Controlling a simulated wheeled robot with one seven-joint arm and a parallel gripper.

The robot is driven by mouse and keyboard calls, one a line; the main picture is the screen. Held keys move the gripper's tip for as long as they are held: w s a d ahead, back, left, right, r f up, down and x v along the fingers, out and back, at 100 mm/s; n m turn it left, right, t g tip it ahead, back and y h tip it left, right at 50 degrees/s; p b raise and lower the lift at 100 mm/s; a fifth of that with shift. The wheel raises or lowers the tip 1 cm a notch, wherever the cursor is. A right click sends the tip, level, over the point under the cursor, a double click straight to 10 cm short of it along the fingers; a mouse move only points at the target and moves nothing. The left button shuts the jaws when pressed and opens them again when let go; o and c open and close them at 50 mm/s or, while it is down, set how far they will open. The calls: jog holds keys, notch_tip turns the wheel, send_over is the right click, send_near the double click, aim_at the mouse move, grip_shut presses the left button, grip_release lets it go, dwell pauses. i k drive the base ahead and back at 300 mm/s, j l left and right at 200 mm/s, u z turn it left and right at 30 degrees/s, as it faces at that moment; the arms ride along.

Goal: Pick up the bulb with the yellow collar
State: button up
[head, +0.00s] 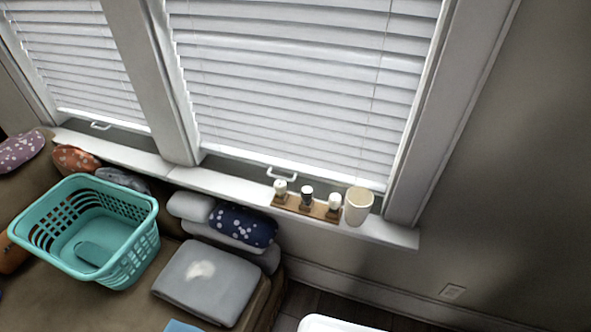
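A wooden holder (319,212) sits on the windowsill with three small bulb-like things in it. The left bulb (280,186) has a pale top. The right bulb (335,200) has a white top over a darker lower part. They are too small to tell which one has a yellow collar. My gripper is not in view.
A cream cup (358,206) stands just right of the holder on the white sill (222,185). Below are a sofa with a teal basket (130,262), a folded grey blanket (208,281) and cushions. A white rounded edge (335,324) shows at the bottom.

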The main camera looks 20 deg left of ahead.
aim_at(279, 186)
jog(key=i+l+z, duration=0.15)
jog(key=z, duration=0.15)
jog(key=i+l+z, duration=0.25)
jog(key=i+j+u, duration=0.1)
jog(key=j+u, duration=0.2)
jog(key=i+j+u, duration=0.1)
jog(key=u, duration=0.15)
jog(key=k+j+u, duration=0.1)
jog(key=u, duration=0.25)
jog(key=j+u, duration=0.2)
jog(key=u, duration=0.15)
jog(key=k+j+u, duration=0.1)
jog(key=u, duration=0.25)
jog(key=j, duration=0.1)
